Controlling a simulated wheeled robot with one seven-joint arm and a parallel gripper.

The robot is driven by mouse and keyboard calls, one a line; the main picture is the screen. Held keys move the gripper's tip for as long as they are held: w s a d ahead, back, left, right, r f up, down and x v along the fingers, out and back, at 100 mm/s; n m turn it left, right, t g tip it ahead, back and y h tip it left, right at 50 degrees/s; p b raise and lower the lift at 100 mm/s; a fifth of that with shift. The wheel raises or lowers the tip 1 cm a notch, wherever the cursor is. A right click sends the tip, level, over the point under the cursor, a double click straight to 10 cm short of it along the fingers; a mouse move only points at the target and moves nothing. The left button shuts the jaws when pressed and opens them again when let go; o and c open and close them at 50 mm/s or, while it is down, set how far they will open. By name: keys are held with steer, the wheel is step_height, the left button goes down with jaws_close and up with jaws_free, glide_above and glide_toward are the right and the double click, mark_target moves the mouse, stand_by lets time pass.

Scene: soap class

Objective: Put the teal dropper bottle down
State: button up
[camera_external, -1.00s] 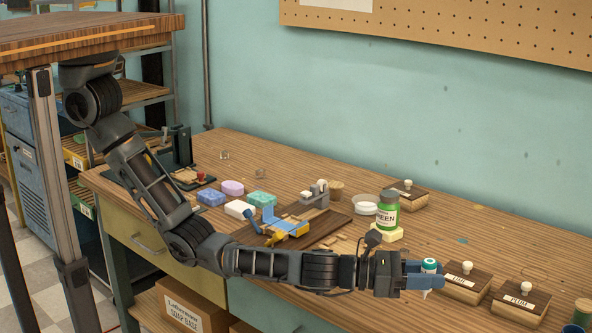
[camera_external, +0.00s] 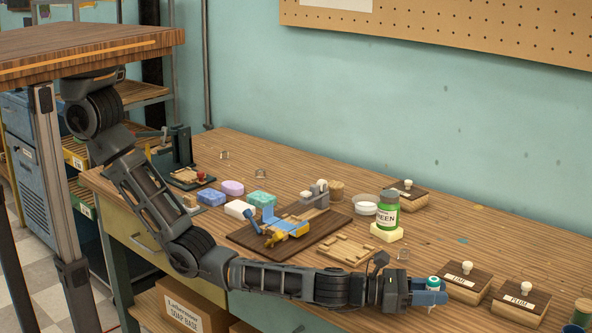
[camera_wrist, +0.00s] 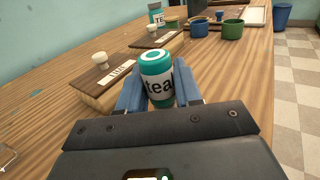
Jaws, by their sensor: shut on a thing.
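The teal dropper bottle (camera_wrist: 158,80) has a teal cap and a white label reading "teal". It stands upright between the two blue fingers of my gripper (camera_wrist: 160,93), which is shut on it. In the external view my gripper (camera_external: 430,297) is low over the front right of the workbench, with the bottle's teal top (camera_external: 433,282) showing above the fingers. The bottle's lower part is hidden by the fingers, so I cannot tell whether its base touches the bench.
The "LIME" stamp block (camera_external: 466,284) is close beside my gripper, and the "PLUM" block (camera_external: 519,299) lies farther right. A green jar (camera_external: 388,210) stands on a yellow block behind. Cups, one blue (camera_wrist: 198,28) and one green (camera_wrist: 232,29), stand farther along the bench (camera_wrist: 225,75).

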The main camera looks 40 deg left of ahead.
steer(key=shift+f, duration=0.15)
steer(key=o, duration=1)
steer(key=shift+a+r, duration=0.1)
steer(key=shift+r, duration=0.1)
steer(key=p+v, duration=0.3)
steer(key=v, duration=0.9)
